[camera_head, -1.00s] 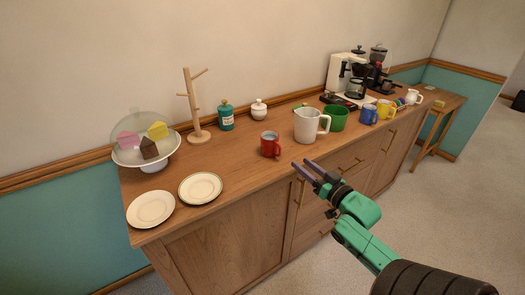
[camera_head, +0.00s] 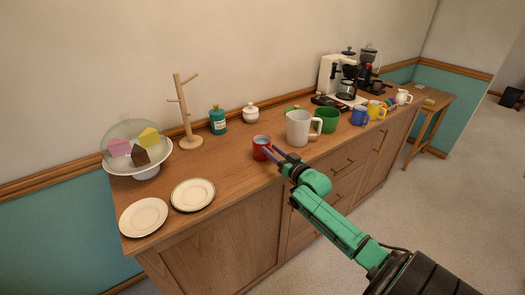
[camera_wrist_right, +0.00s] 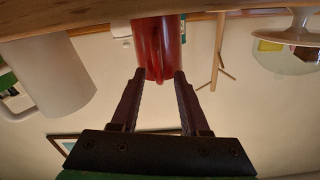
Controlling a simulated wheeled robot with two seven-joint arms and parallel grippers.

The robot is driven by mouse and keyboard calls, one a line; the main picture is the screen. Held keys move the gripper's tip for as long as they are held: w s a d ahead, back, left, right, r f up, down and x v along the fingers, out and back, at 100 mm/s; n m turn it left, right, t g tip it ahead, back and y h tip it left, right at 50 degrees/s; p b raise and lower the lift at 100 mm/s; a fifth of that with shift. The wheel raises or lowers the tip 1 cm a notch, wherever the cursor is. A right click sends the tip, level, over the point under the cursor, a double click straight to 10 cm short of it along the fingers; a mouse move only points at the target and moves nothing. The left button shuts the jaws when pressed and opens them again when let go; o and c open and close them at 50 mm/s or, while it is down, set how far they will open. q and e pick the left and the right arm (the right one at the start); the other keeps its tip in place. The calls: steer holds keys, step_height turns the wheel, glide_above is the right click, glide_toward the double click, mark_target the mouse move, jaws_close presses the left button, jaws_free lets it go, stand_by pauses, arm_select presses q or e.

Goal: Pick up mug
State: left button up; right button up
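A red mug (camera_head: 260,145) stands upright near the front edge of the wooden counter. My right gripper (camera_head: 271,151) is at its near side, its fingers pointing at it. In the upside-down right wrist view the gripper (camera_wrist_right: 159,74) is open, with its fingertips on either side of the red mug's handle (camera_wrist_right: 160,50). I cannot tell whether they touch it. A large white mug (camera_head: 297,128), a green mug (camera_head: 327,119), a blue mug (camera_head: 359,116) and a yellow mug (camera_head: 375,110) stand in a row to the right. My left gripper is out of view.
The wooden counter (camera_head: 225,165) is clear just left of the red mug. Two plates (camera_head: 143,217) lie at the left front. A domed cake stand (camera_head: 147,171), a mug tree (camera_head: 189,140), a teal jar (camera_head: 218,121) and a white sugar pot (camera_head: 250,113) stand further back.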

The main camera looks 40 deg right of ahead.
jaws_close()
stand_by(1.2)
